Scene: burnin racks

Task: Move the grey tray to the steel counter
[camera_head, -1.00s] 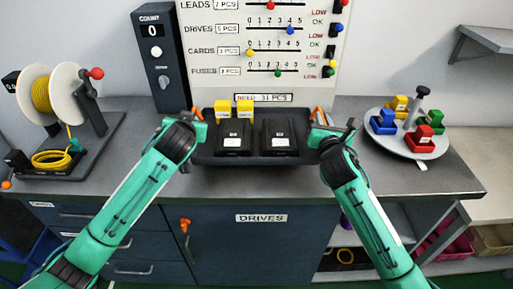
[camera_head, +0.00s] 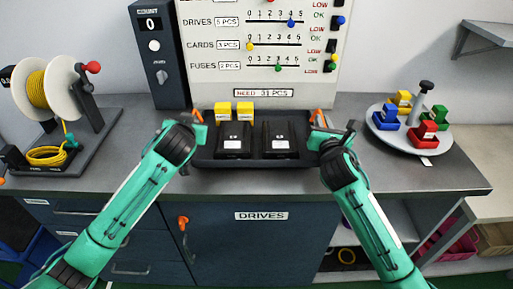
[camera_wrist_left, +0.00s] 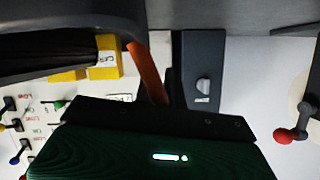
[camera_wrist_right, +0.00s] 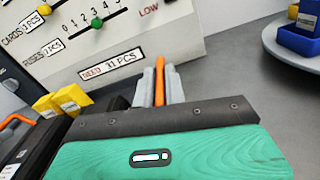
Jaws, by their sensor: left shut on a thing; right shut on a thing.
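The dark grey tray (camera_head: 256,163) is in the middle of the head view, over the grey worktop (camera_head: 385,180). It holds two black boxes (camera_head: 234,136) (camera_head: 281,136) with white labels and two yellow blocks (camera_head: 234,110) at its back. My left gripper (camera_head: 198,121) is shut on the tray's left orange handle, which also shows in the left wrist view (camera_wrist_left: 147,75). My right gripper (camera_head: 318,124) is shut on the right orange handle, seen between the fingers in the right wrist view (camera_wrist_right: 160,80). I cannot tell whether the tray's underside touches the worktop.
A yellow cable reel (camera_head: 40,88) stands at the left. A counter unit (camera_head: 153,55) and slider board (camera_head: 265,70) stand behind the tray. A round carousel (camera_head: 400,140) with coloured blocks is at the right. A lower pale surface (camera_head: 485,150) lies beyond the worktop's right end.

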